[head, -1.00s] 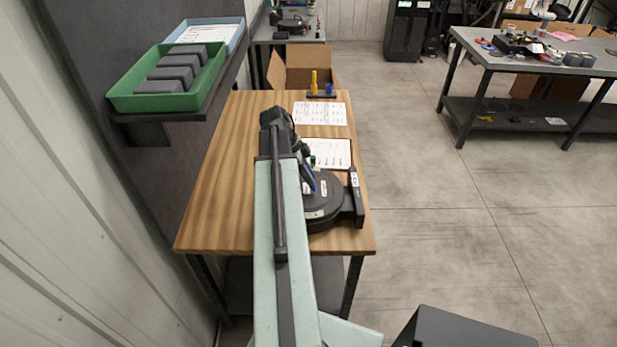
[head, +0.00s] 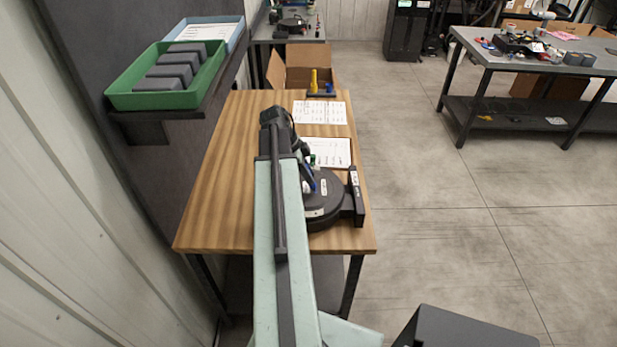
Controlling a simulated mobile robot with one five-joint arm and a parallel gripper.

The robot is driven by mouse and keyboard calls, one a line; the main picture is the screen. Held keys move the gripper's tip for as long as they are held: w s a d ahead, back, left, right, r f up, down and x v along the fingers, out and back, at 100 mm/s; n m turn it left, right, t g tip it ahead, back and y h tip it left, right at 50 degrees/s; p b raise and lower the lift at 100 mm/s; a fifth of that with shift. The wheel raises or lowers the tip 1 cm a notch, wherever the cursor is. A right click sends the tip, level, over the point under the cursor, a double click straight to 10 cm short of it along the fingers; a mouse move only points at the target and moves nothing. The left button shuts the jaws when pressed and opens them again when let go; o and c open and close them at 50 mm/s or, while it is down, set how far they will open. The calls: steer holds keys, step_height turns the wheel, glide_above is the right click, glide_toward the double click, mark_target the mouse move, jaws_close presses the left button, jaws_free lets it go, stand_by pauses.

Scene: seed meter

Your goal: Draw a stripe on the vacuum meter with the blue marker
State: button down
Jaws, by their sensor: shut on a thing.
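The vacuum meter (head: 331,207), a black round device with a black bar (head: 355,197) at its right side and small white labels, lies on the wooden table right of my arm. My gripper (head: 309,172) is at the meter's upper left edge, partly hidden by my own arm. It is shut on the blue marker (head: 311,184), which shows only as a small blue and white piece pointing down at the meter. I cannot tell whether its tip touches the surface. No stripe can be made out on the visible part.
Printed sheets (head: 320,112) lie on the wooden table (head: 222,200). A small dark holder with yellow and blue items (head: 314,82) stands at its far edge. A green tray (head: 150,101) with grey blocks sits on the left shelf. The table's left half is clear.

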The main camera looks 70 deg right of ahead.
steer(key=shift+d, duration=0.15)
steer(key=shift+w+d, duration=0.15)
steer(key=shift+d, duration=0.1)
steer(key=shift+w+d, duration=0.25)
steer(key=shift+d, duration=0.25)
steer(key=shift+w+d, duration=0.2)
steer(key=shift+d, duration=0.3)
stand_by(1.3)
steer(key=shift+d, duration=0.2)
steer(key=shift+w+d, duration=0.2)
steer(key=shift+d, duration=0.1)
stand_by(0.5)
step_height(320, 180, up, 6)
steer(key=p, duration=0.6)
